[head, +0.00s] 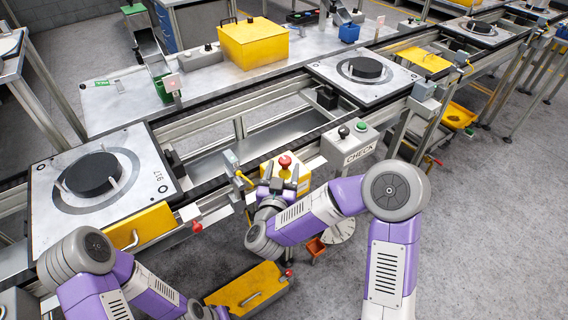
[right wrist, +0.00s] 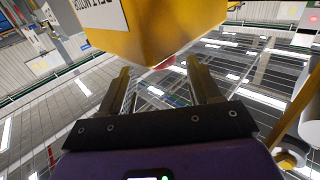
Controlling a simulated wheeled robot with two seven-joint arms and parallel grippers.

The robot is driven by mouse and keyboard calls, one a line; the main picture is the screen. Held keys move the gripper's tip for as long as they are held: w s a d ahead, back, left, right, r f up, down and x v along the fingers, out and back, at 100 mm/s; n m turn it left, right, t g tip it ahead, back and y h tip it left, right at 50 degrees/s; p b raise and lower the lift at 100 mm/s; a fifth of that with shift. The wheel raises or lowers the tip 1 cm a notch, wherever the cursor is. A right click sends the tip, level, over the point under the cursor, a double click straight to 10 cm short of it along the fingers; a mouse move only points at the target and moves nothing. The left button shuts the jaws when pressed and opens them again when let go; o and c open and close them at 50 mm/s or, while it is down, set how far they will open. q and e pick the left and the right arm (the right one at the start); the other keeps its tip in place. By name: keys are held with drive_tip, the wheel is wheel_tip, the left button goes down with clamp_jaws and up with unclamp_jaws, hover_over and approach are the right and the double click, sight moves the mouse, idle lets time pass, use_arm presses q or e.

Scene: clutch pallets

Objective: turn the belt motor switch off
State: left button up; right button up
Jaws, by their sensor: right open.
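The belt motor switch is a yellow box (head: 302,176) with a red knob (head: 285,162) on top, at the front of the conveyor in the head view. In the right wrist view the yellow box (right wrist: 175,25) fills the top, with part of a BELT MOTOR label (right wrist: 102,14). A small reddish part (right wrist: 166,62) shows at its lower edge. My right gripper (head: 277,184) is at the box's front and partly covers it. Its fingers (right wrist: 158,72) are apart with nothing held between them; contact with the box cannot be told. My left arm shows at lower left, its gripper out of frame.
A grey CHECK box (head: 360,150) with black and green knobs stands right of the switch. Pallets with black discs sit on the conveyor, one at left (head: 50,215) and one further right (head: 330,68). Yellow handled boxes (head: 250,288) and a red knob (head: 197,227) are nearby.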

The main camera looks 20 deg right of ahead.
sight(285, 163)
drive_tip(key=shift+x, duration=1.35)
drive_tip(key=c, duration=1)
